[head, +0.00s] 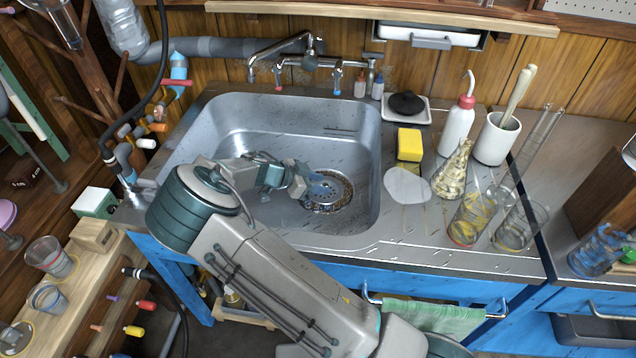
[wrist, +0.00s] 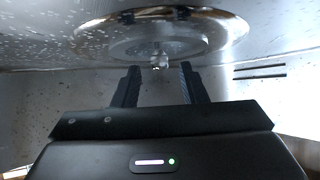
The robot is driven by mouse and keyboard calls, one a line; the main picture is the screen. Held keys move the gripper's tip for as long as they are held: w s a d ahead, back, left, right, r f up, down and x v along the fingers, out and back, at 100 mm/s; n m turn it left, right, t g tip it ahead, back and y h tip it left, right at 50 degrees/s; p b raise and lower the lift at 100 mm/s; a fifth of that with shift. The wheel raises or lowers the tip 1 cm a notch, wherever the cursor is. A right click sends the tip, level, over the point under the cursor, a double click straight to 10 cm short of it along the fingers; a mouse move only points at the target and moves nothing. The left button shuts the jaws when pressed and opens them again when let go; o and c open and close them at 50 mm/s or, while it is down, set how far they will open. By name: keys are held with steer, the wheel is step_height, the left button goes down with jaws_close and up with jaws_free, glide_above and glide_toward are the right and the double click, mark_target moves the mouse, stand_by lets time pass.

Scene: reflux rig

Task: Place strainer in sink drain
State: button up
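The sink drain (head: 345,206) is a round opening with a brownish, stained rim in the basin floor, and its rim also shows in the wrist view (wrist: 232,27). The strainer (head: 326,188) is a grey-blue disc lying within the rim; I cannot tell whether it sits fully flush. In the wrist view the strainer (wrist: 125,47) has a small knob at its middle. My gripper (head: 304,186) is low in the sink at the drain's left side. In the wrist view my gripper's fingers (wrist: 158,67) are apart, one on each side of the knob, with visible gaps.
The steel sink (head: 270,120) has walls around my gripper, and a faucet (head: 310,62) stands behind it. On the right counter are a yellow sponge (head: 409,144), a wash bottle (head: 458,125), a white mortar (head: 496,138) and glass flasks. The rest of the basin is empty.

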steer(key=v, duration=0.7)
steer(key=shift+a+r+p, duration=0.2)
steer(key=shift+p, duration=0.2)
steer(key=shift+d, duration=0.1)
